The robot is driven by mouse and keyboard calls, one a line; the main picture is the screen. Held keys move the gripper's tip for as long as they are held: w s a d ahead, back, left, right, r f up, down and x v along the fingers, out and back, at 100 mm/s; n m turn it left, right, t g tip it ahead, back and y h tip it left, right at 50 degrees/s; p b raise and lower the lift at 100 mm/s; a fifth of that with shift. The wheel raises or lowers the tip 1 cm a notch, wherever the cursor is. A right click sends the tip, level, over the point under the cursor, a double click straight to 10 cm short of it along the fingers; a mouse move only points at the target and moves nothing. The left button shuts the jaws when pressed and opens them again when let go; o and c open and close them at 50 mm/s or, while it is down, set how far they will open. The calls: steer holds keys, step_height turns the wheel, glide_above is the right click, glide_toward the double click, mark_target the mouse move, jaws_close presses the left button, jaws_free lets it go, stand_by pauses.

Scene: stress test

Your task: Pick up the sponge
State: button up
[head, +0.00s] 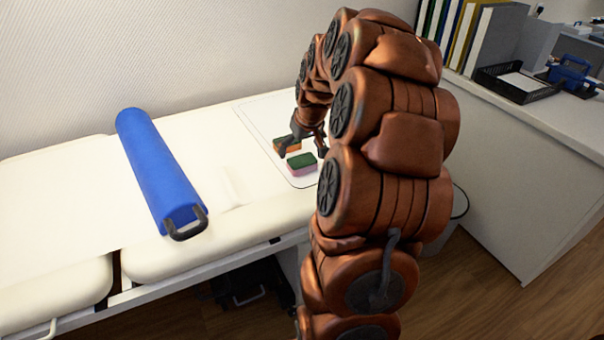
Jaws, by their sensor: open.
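Two sponges lie on a white sheet with a dark outline (254,124) on the padded couch. One sponge (281,142) is orange with a green top, and my gripper partly covers it. The other sponge (301,164) is pink with a dark green top and lies just in front of it. My gripper (303,150) is open and points down, with its fingers spread over and beside the sponges. I cannot tell whether a finger touches either sponge. My arm hides the area to the right of them.
A blue bolster with a black handle (160,170) lies across the cream couch (60,190) to the left. A white counter (540,130) at the right holds binders (465,35) and a black tray (515,85). The couch between bolster and sheet is clear.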

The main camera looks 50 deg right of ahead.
mark_target(302, 160)
steer(key=shift+d+f, duration=0.35)
steer(key=shift+d, duration=0.25)
steer(key=shift+d+f, duration=0.3)
steer(key=shift+d, duration=0.25)
steer(key=shift+d+x, duration=0.15)
steer(key=shift+x, duration=1.75)
steer(key=shift+d+x, duration=0.1)
steer(key=shift+x, duration=1.75)
steer(key=shift+w+r, duration=0.1)
steer(key=shift+c, duration=0.2)
steer(key=c, duration=0.5)
steer(key=shift+r, duration=0.1)
